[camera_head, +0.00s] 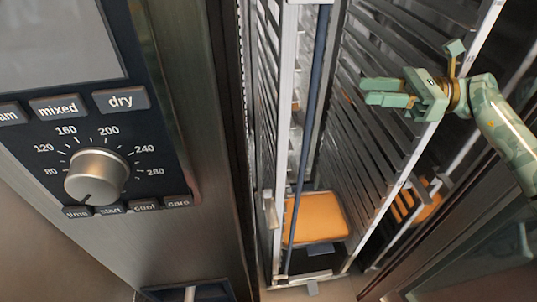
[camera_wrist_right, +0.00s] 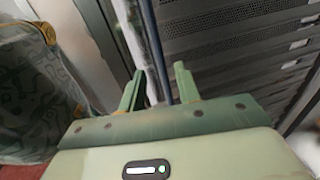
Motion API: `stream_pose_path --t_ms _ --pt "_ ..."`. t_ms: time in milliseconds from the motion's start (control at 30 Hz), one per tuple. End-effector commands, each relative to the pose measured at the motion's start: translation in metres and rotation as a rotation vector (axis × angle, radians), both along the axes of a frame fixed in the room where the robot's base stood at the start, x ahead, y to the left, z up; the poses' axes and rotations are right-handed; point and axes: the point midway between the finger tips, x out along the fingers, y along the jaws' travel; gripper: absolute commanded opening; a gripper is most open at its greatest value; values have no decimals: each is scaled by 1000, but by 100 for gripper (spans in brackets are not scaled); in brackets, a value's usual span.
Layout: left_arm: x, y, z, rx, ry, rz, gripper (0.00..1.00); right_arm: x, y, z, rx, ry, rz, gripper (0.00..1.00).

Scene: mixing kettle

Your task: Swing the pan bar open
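The pan bar is a long dark blue rod (camera_head: 307,130) that runs down the front of a metal rack, just right of the rack's light upright. In the right wrist view the dark rod (camera_wrist_right: 153,40) shows beyond the gap between my fingers. My right gripper (camera_head: 366,92) is to the right of the bar in the head view, with its fingers pointing left, apart from it. In the right wrist view the two green fingers (camera_wrist_right: 158,73) stand apart with nothing held between them. My left gripper is out of view.
The tall rack has rows of rails (camera_head: 375,120) and an orange tray (camera_head: 318,217) low down. An oven control panel with a round knob (camera_head: 97,177) fills the left. A dark door or panel (camera_head: 470,235) stands at lower right. Free space lies between gripper and bar.

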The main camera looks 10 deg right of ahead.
Motion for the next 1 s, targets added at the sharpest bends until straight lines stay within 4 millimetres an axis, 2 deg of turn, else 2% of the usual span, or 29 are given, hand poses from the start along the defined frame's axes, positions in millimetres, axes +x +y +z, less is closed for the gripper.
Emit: stream_pose_path --t_ms 267,1000 --pt "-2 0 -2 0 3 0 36 1 16 4 7 7 10 33" --pt "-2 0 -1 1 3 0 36 15 104 4 9 7 7 33"
